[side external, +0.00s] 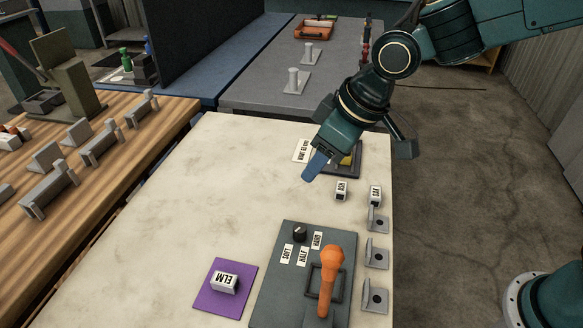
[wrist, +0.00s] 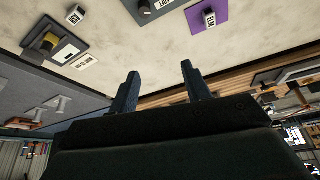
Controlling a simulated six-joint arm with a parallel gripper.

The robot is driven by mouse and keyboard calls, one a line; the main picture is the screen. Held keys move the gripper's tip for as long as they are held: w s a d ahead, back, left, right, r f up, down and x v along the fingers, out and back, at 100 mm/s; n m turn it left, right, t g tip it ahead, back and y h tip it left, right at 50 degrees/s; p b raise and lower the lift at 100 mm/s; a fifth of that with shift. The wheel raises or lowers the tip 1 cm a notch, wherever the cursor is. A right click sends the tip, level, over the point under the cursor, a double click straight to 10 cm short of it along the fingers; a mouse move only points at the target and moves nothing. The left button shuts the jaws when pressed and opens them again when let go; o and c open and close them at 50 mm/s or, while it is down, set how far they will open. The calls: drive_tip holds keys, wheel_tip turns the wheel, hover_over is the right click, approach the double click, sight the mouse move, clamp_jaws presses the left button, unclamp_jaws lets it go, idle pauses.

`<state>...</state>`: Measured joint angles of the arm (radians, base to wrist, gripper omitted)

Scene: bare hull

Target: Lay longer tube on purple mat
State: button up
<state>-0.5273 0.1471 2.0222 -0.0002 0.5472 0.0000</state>
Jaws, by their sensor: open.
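The purple mat (side external: 208,300) lies flat on the pale table's near left part, left of a dark grey panel. A white block labelled ELM (side external: 225,283) sits on it. In the wrist view the purple mat (wrist: 221,10) shows at the top right. My gripper (side external: 314,168) is above the far part of the table, well behind the mat. The wrist view shows my gripper (wrist: 160,71) with its two fingers apart and nothing between them. I cannot pick out any tube in either view; a spot behind the gripper is partly hidden.
The grey panel (side external: 270,300) carries a knob (side external: 299,233) and an upright orange handle (side external: 328,272). Small labelled blocks (side external: 342,190) and grey brackets (side external: 376,296) line the right edge. A dark device with a yellow part (wrist: 48,42) stands under my gripper. The table's left middle is clear.

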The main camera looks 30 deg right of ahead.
drive_tip(key=s+d+r+m+t+h, duration=0.1)
drive_tip(key=s+d+r+m, duration=0.2)
drive_tip(key=d, duration=0.4)
drive_tip(key=s+d+r, duration=0.3)
drive_tip(key=s+d, duration=0.2)
drive_tip(key=d, duration=0.2)
drive_tip(key=s+d+m+h, duration=0.1)
drive_tip(key=s+d+m, duration=0.2)
drive_tip(key=s+d, duration=0.5)
drive_tip(key=shift+s, duration=2.1)
drive_tip(key=shift+d, duration=0.1)
